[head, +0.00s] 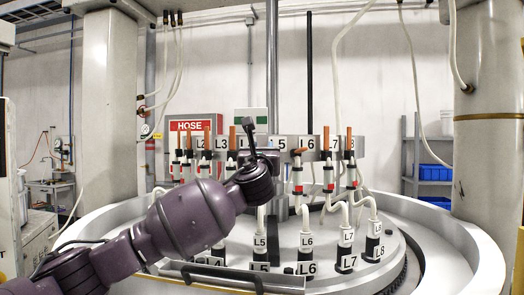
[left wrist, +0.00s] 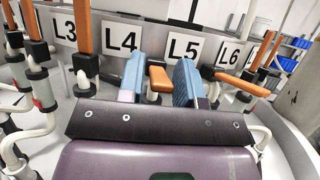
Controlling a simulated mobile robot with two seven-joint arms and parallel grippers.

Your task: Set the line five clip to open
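The line five clip shows in the left wrist view as an orange lever (left wrist: 159,79) just left of and below the L5 plate (left wrist: 185,47). The lever lies over toward the camera, not upright like the L4 lever (left wrist: 83,28). My left gripper (left wrist: 160,70) is open, with one blue finger on each side of this lever. A narrow gap shows at the left finger; contact at the right one is unclear. My right gripper is out of view.
The L6 lever (left wrist: 242,84) also lies over, close right of my gripper. The L7 (head: 327,140) and L8 (head: 349,140) levers stand upright. White hoses crowd the round machine table (head: 405,240). A red HOSE sign (head: 190,126) stands behind.

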